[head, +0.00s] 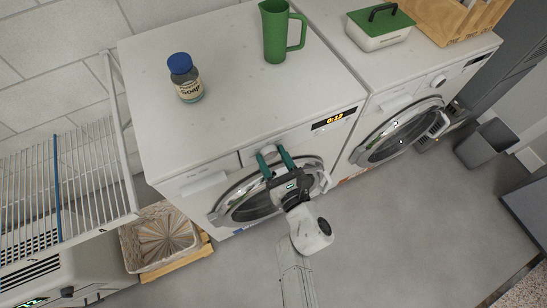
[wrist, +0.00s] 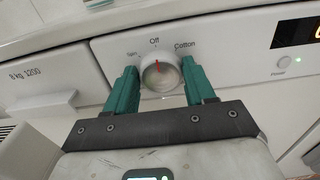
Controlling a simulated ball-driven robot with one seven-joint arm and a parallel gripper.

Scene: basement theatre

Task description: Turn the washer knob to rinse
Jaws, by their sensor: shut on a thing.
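The washer knob (wrist: 160,76) is a round white dial on the front panel of the left white washer (head: 152,70). Its red mark points up at "Off". "Cotton" is printed to its right, and a small label to its left is too unclear to read surely. My gripper (head: 274,150) has teal fingers and reaches the washer panel above the round door. In the wrist view, its fingers stand on the left and right sides of the knob and are shut on it. In the head view the fingers mostly hide the knob.
A lit display (head: 327,121) sits right of the knob, with a power button (wrist: 284,62) below. A soap jar (head: 187,84) and green pitcher (head: 276,35) stand on the washer. A second front-loader (head: 385,84) adjoins at right.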

